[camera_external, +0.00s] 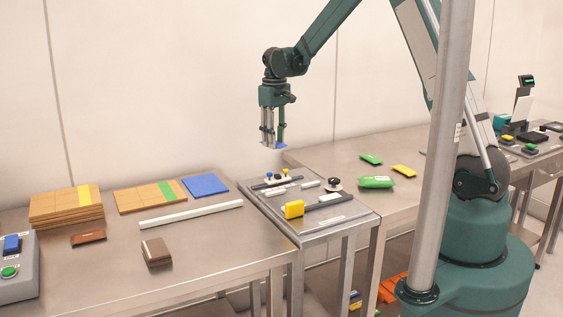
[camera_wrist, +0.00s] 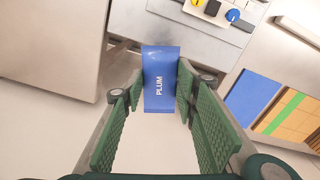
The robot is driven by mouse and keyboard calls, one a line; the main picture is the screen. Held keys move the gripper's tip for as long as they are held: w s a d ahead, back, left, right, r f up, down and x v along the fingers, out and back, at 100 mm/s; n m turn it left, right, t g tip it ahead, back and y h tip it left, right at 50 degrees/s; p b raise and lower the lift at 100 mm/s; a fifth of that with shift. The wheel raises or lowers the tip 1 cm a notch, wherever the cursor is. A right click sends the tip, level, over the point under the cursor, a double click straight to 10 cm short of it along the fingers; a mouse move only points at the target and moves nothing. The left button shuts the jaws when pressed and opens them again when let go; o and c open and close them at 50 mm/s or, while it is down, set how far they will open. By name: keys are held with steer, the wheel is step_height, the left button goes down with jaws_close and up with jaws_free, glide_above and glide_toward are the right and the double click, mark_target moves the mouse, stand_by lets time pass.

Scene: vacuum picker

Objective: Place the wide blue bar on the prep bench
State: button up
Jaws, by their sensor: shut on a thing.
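My gripper (camera_external: 272,141) hangs fingers-down in the air, above and behind the small middle table. It is shut on a blue bar (camera_external: 280,146), of which only a small part shows below the fingertips. In the wrist view the blue bar (camera_wrist: 160,92) is marked PLUM and sits between the green finger pads. Steel benches stand at the left (camera_external: 215,252) and at the right (camera_external: 405,188); I cannot tell from labels which is the prep bench.
The left bench holds tan stacks (camera_external: 66,208), a blue mat (camera_external: 205,185), a white bar (camera_external: 191,214), brown bars (camera_external: 157,252) and a button box (camera_external: 12,265). The middle table holds a yellow block (camera_external: 294,209) and tools. Green (camera_external: 376,182) and yellow (camera_external: 404,170) packets lie on the right bench.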

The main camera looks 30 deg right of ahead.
steer(key=w+d+m, duration=0.1)
steer(key=w+d, duration=0.2)
steer(key=d, duration=1)
steer(key=w+d+m, duration=0.2)
steer(key=d, duration=1)
steer(key=shift+w+d+r+m, duration=0.2)
steer(key=shift+w+d+m, duration=0.1)
steer(key=shift+w+d, duration=0.1)
steer(key=shift+f, duration=0.1)
glide_above(327, 154)
steer(key=shift+w+d+f, duration=0.1)
steer(key=shift+w+f, duration=0.05)
steer(key=shift+f, duration=2.9)
steer(key=shift+f, duration=1.85)
steer(key=shift+f+b, duration=0.2)
steer(key=shift+b, duration=0.1)
steer(key=o, duration=0.9)
steer(key=shift+r, duration=0.15)
